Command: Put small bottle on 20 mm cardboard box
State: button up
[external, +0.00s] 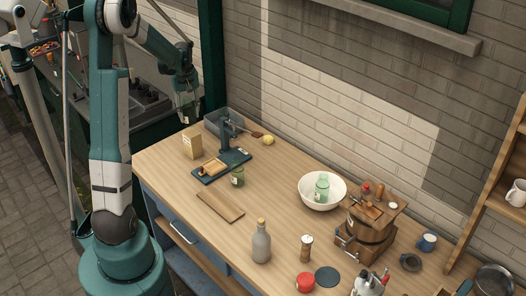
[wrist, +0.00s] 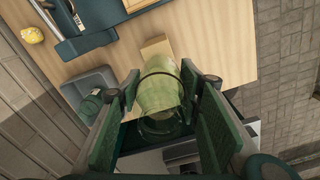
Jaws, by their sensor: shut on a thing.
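A small translucent green glass bottle (wrist: 160,95) with a dark band around it is between the two green fingers of my gripper (wrist: 171,84), which is shut on it. In the external view my gripper (external: 187,112) hangs above the far left end of the table; the bottle is hard to make out there. The tan cardboard box (external: 192,143) stands upright on the table below and near my gripper. In the wrist view the box (wrist: 157,47) shows just beyond the bottle, partly covered by it.
A grey bin (external: 229,117) and a dark stand (external: 227,150) are close to the box. A green jar (external: 237,177) and a brown board (external: 220,206) lie nearer the front. A white bowl (external: 310,200) holds another green jar. The table's left edge is close to the box.

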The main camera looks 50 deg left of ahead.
aim_at(187, 97)
jog(key=shift+f, duration=2.1)
jog(key=shift+f, duration=0.2)
jog(key=o, duration=1)
jog(key=shift+c, duration=0.2)
jog(key=shift+r, duration=0.2)
notch_tip(187, 97, up, 12)
jog(key=shift+r, duration=0.1)
